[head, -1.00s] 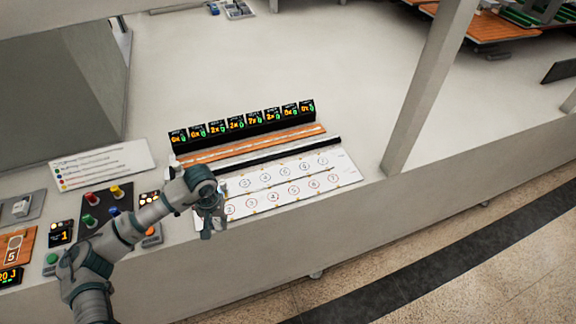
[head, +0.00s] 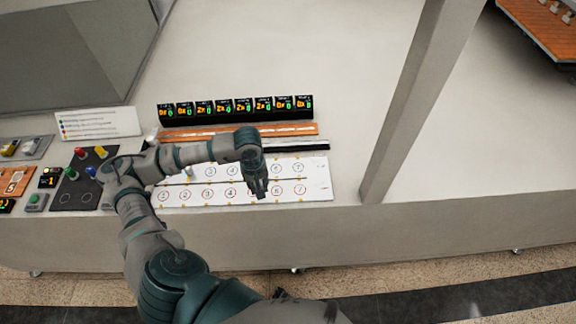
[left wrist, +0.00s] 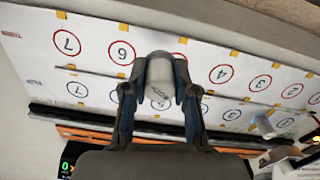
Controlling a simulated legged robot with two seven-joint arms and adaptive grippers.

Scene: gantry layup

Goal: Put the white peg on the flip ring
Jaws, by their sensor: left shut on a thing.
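My left gripper (head: 258,190) is over the right half of the white ring board (head: 318,180). In the left wrist view, my left gripper (left wrist: 160,80) is shut on a white peg (left wrist: 158,82), a short cylinder with dark lettering on its side. The peg hides ring 5 in the red row and part of the other row. The board (left wrist: 30,42) has a red-ringed row marked TERM and a blue-ringed row marked FLIP (left wrist: 77,91). The gap between peg and board cannot be told. In the head view the gripper mostly hides the peg. My right gripper is out of view.
Another pale peg (left wrist: 265,127) stands near the low-numbered FLIP rings. A black bar, an orange strip (head: 290,130) and a row of black displays (head: 235,107) lie behind the board. A grey post (head: 410,100) rises to the right. Coloured buttons (head: 80,152) are at left.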

